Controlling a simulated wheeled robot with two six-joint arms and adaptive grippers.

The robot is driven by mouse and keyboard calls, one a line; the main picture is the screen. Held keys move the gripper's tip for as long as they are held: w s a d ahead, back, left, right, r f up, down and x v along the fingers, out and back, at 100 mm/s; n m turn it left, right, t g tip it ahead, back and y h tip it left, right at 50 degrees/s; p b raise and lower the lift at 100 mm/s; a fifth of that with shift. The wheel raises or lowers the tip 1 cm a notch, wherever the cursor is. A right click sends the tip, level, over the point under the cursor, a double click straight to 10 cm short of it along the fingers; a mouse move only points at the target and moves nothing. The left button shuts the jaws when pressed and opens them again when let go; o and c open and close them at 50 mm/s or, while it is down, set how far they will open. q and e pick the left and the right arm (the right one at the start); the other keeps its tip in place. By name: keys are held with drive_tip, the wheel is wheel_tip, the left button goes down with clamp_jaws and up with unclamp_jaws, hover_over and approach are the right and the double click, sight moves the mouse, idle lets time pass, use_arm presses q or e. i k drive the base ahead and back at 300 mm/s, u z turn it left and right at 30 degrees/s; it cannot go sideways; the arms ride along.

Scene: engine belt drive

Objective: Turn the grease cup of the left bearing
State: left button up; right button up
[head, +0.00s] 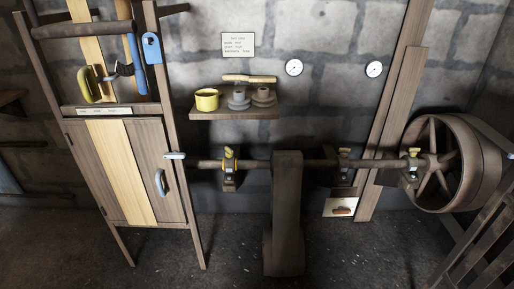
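The left bearing (229,178) holds up the dark horizontal shaft (262,163) below the wall shelf. Its small yellow grease cup (229,152) stands on top of it. Two similar bearings with yellow tops sit further right, a middle one (345,160) and a right one (413,164) beside the big spoked wheel (436,163). The cup's turn position is too small to tell. Neither of my grippers shows in the head view, and nothing is seen touching the left grease cup.
A wooden cabinet (145,165) with hanging tools stands left of the bearing. The shelf (235,113) above carries a yellow pot (207,99) and grey pieces. The floor in front is clear.

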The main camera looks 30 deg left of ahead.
sight(229, 153)
drive_tip(key=z, duration=0.45)
drive_tip(key=i, duration=1.85)
drive_tip(key=u, duration=0.85)
